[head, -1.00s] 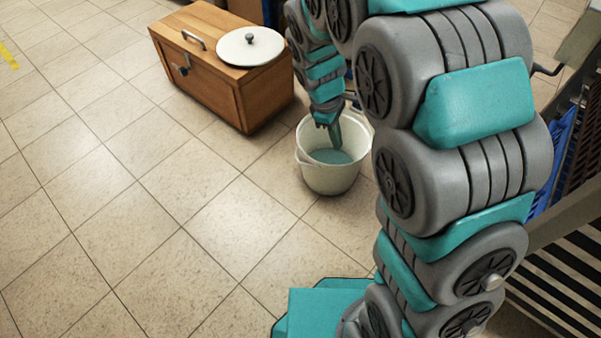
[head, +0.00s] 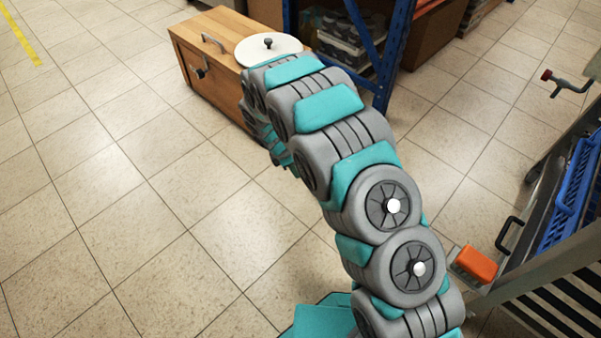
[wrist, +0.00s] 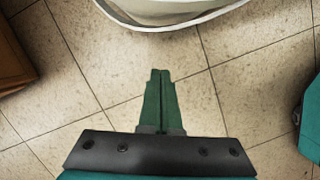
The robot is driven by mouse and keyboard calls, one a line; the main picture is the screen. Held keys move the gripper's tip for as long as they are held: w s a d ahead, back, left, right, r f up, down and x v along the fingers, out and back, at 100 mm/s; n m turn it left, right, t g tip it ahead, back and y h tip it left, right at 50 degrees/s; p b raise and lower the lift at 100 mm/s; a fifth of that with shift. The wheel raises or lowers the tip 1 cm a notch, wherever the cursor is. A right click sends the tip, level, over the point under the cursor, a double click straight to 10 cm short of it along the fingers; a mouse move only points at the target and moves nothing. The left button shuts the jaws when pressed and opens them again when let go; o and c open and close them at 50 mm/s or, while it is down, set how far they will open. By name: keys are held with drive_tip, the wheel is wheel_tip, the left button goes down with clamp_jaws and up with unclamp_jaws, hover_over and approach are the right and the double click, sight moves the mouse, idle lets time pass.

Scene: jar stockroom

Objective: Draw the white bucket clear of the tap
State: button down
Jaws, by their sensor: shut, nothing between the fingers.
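The white bucket (wrist: 175,14) shows only in part at the top edge of the wrist view, with its curved rim and outer side. In the head view it is hidden behind my arm. My gripper (wrist: 160,74) is shut and empty, its green fingers together over bare floor, apart from the bucket in the picture. My gripper is hidden in the head view. A grey metal fitting with a red end (head: 565,83), possibly the tap, sticks out at the right edge of the head view, well away from the cabinet.
A wooden cabinet (head: 208,72) with a round white lid (head: 262,48) on top stands at the back left. A blue shelf rack (head: 384,60) is behind my arm. A cart with a blue crate (head: 572,195) and an orange block (head: 476,263) is at right. The left floor is clear.

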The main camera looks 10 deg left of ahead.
drive_tip(key=b+x, duration=0.1)
drive_tip(key=x, duration=0.7)
drive_tip(key=shift+s+d+f, duration=0.1)
drive_tip(key=shift+f, duration=0.25)
drive_tip(key=shift+w+d+r+b, duration=0.15)
drive_tip(key=shift+w+d, duration=0.15)
drive_tip(key=shift+d, duration=0.25)
drive_tip(key=shift+w+d+r+b, duration=0.15)
drive_tip(key=shift+w+d, duration=0.15)
drive_tip(key=shift+d, duration=0.25)
drive_tip(key=shift+w+d, duration=0.3)
drive_tip(key=shift+d, duration=0.35)
drive_tip(key=w+d+p, duration=0.3)
drive_tip(key=w+d, duration=0.1)
drive_tip(key=d, duration=0.4)
drive_tip(key=w+d+p, duration=0.4)
drive_tip(key=d, duration=0.5)
drive_tip(key=w+d+p, duration=0.4)
drive_tip(key=d, duration=0.5)
drive_tip(key=shift+d, duration=0.1)
